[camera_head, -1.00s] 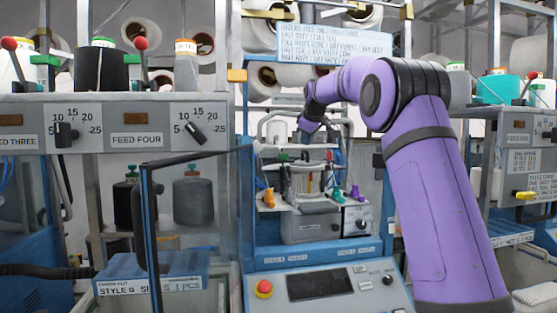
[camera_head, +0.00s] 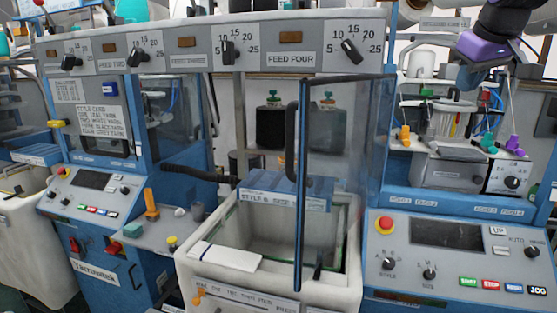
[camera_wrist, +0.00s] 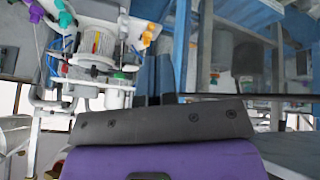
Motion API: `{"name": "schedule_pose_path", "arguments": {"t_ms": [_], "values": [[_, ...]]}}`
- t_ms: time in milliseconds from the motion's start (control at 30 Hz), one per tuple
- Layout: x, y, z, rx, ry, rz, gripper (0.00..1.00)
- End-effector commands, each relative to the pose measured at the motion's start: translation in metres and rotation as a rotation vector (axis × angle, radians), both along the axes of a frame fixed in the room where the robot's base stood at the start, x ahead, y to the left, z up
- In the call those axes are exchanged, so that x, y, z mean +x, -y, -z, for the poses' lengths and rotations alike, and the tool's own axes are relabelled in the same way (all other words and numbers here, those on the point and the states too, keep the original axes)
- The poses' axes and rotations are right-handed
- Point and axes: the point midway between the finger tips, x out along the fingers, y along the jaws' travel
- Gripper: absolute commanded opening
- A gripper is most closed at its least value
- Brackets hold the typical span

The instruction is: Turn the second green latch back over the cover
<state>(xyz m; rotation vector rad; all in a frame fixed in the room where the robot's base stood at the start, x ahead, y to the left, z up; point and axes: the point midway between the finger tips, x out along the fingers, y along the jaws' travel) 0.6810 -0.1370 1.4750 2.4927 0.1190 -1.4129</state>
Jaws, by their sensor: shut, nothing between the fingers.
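The knitting head (camera_head: 450,120) stands in the blue-framed machine at the right of the head view and shows inverted in the wrist view (camera_wrist: 100,50). A small green piece (camera_head: 425,92) is at its upper left, also in the wrist view (camera_wrist: 120,75). A green knob (camera_head: 487,140) sits at its lower right, also in the wrist view (camera_wrist: 65,18). I cannot tell which green part is the second latch, how it lies, or which surface is the cover. My gripper (camera_wrist: 155,75) shows two dark fingers together, shut and empty, apart from the head.
An orange knob (camera_head: 404,135) and a purple knob (camera_head: 513,143) flank the head. A control panel (camera_head: 455,245) juts out below. A clear door (camera_head: 335,175) with a dark frame stands open to its left, above a white bin (camera_head: 220,225).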

Motion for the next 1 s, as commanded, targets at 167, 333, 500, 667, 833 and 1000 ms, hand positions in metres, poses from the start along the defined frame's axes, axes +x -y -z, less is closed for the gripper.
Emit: {"name": "schedule_pose_path", "arguments": {"t_ms": [167, 333, 500, 667, 833, 1000], "values": [[-0.073, -0.028, 0.029, 0.054, -0.016, 0.052, 0.00], [-0.139, -0.048, 0.067, 0.105, -0.036, 0.107, 0.00], [-0.199, -0.061, 0.110, 0.150, -0.056, 0.159, 0.00], [-0.235, -0.066, 0.143, 0.178, -0.070, 0.196, 0.00], [-0.251, -0.068, 0.158, 0.191, -0.077, 0.214, 0.00], [-0.252, -0.068, 0.159, 0.193, -0.077, 0.217, 0.00]]}}
